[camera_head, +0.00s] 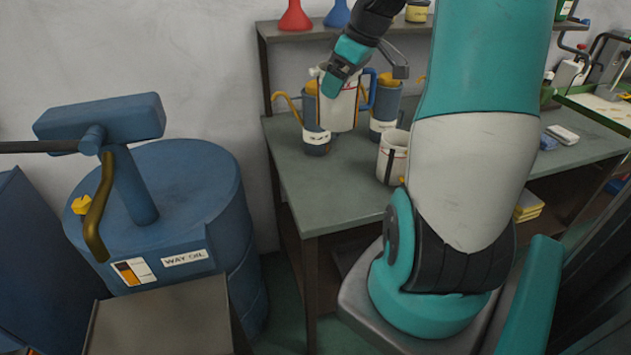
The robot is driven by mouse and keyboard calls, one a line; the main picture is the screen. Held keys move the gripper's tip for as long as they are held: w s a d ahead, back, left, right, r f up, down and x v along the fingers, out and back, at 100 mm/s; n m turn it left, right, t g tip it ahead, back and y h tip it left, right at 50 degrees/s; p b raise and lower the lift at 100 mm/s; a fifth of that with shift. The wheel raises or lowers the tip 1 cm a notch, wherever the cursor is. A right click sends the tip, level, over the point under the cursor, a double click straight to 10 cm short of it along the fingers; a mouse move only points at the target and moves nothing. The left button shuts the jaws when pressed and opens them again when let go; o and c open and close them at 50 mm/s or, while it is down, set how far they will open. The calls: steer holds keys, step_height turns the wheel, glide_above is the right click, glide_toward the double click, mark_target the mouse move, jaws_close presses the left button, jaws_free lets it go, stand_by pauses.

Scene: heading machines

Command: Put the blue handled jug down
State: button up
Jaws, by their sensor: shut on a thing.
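The blue handled jug (339,107) is a white jug with its blue handle on the right side. It is upright at the left part of the grey-green workbench (330,190). My gripper (333,82) reaches down from above and is shut on the jug at its upper left.
Another white jug (393,158) is nearer the front. A shelf (290,35) holds a red funnel (295,17). Bare bench lies front left.

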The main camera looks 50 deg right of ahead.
steer(key=shift+w+f, duration=0.3)
steer(key=shift+f, duration=0.05)
step_height(320, 180, down, 19)
steer(key=p, duration=0.2)
steer(key=shift+f, duration=0.15)
steer(key=shift+w, duration=0.1)
steer(key=o, duration=0.6)
steer(key=shift+a+f, duration=0.1)
steer(key=shift+f, duration=0.1)
steer(key=shift+o, duration=0.6)
steer(key=shift+r, duration=0.1)
